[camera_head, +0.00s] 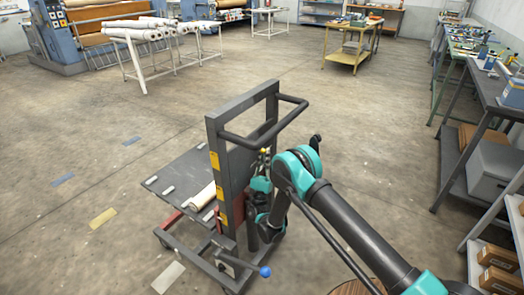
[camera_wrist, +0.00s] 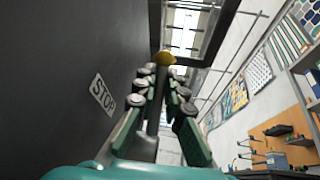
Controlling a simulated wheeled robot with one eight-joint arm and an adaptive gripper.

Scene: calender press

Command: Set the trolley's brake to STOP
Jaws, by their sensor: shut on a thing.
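The trolley (camera_head: 214,150) is a dark grey upright frame with a push handle and a low platform. In the wrist view my gripper (camera_wrist: 161,85) is shut on the brake lever (camera_wrist: 152,112), a dark rod with a yellow knob (camera_wrist: 166,58) beyond the fingertips. A white STOP label (camera_wrist: 102,94) is on the dark panel left of the lever. In the head view my gripper (camera_head: 264,165) points up beside the frame's right side, below the handle; my arm partly hides it. I cannot tell which setting the lever is at.
A lever with a blue knob (camera_head: 265,271) sticks out low on the trolley. A pale roll (camera_head: 202,196) lies on its platform. Workbenches (camera_head: 480,90) line the right wall. A yellow table (camera_head: 350,50) and a rack of rolls (camera_head: 150,35) stand farther back. The floor between is clear.

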